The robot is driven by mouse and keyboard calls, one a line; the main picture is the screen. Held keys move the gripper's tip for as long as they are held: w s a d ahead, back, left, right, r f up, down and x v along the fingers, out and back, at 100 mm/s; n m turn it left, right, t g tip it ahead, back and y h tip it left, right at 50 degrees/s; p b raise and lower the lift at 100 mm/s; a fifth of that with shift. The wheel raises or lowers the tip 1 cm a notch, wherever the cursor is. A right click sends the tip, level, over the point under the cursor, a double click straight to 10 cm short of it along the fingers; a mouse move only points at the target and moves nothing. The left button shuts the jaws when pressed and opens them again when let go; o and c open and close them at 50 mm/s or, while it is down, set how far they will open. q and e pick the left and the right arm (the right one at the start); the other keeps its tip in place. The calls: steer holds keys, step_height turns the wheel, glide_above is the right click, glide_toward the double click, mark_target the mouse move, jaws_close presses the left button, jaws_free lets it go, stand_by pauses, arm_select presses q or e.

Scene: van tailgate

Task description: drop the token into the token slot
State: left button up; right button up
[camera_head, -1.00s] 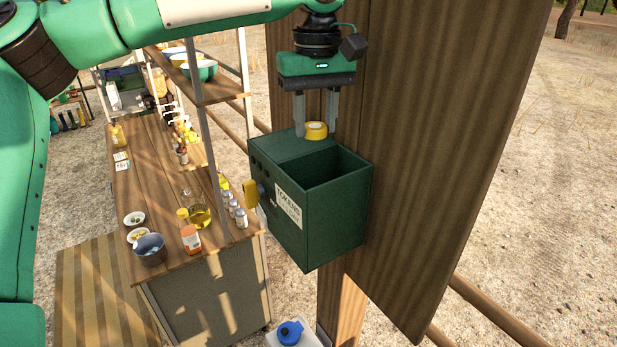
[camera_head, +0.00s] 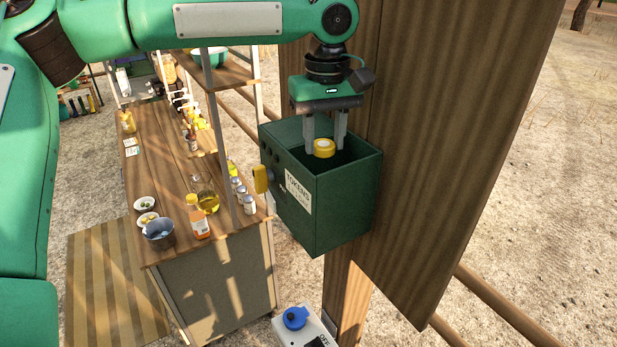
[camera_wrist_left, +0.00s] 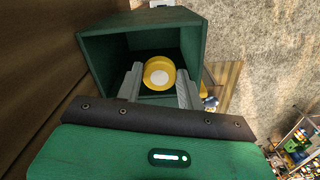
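A yellow token (camera_head: 323,148) with a pale top is between the fingers of my left gripper (camera_head: 325,140). The left gripper points down and is shut on it. The token is over the open top of the green token box (camera_head: 345,205), which is fixed to a wooden board and has a white label on its front. In the left wrist view the token (camera_wrist_left: 159,73) shows between both fingertips, with the dark opening of the box (camera_wrist_left: 100,62) around and behind it. How deep the token sits relative to the rim is hard to tell. My right gripper is not in view.
The wooden board (camera_head: 440,150) stands close behind and right of the box. A counter (camera_head: 170,180) with bowls and bottles is at left.

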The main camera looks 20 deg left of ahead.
arm_select(q)
steer(key=o, duration=0.4)
steer(key=shift+c, duration=0.2)
steer(key=shift+o, duration=0.4)
steer(key=shift+w, duration=0.1)
steer(key=shift+r, duration=0.3)
step_height(320, 180, up, 13)
steer(key=b, duration=0.4)
steer(key=shift+b, duration=0.4)
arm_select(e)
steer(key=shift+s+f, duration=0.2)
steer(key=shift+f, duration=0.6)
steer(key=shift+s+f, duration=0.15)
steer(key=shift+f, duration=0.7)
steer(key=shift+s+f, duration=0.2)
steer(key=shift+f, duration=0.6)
